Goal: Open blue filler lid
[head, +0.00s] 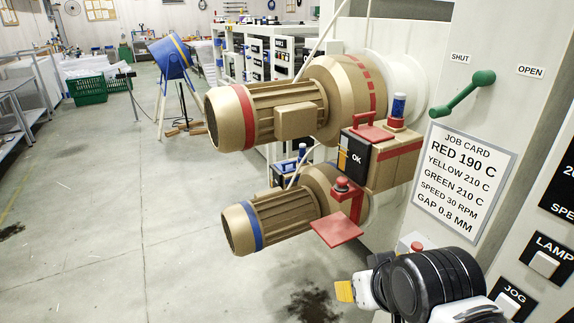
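A small blue lid-like part with a handle (287,166) shows behind the lower motor (285,222), which has a blue band. It sits on a dark box and is partly hidden by the motors. I cannot tell whether it is shut. A red lid with a handle (374,133) sits flat on the gold box (405,165) beside the upper motor, which has a red band. My gripper (346,291) is at the bottom, right of centre, with a yellow fingertip showing. It is below and to the right of the blue part, well apart from it.
The upper motor (285,110) and a red square plate (337,230) stick out near my gripper. A green handle (470,93) and job card (463,180) are on the machine wall. Open floor (110,200) lies left, with a dark stain (312,306) below.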

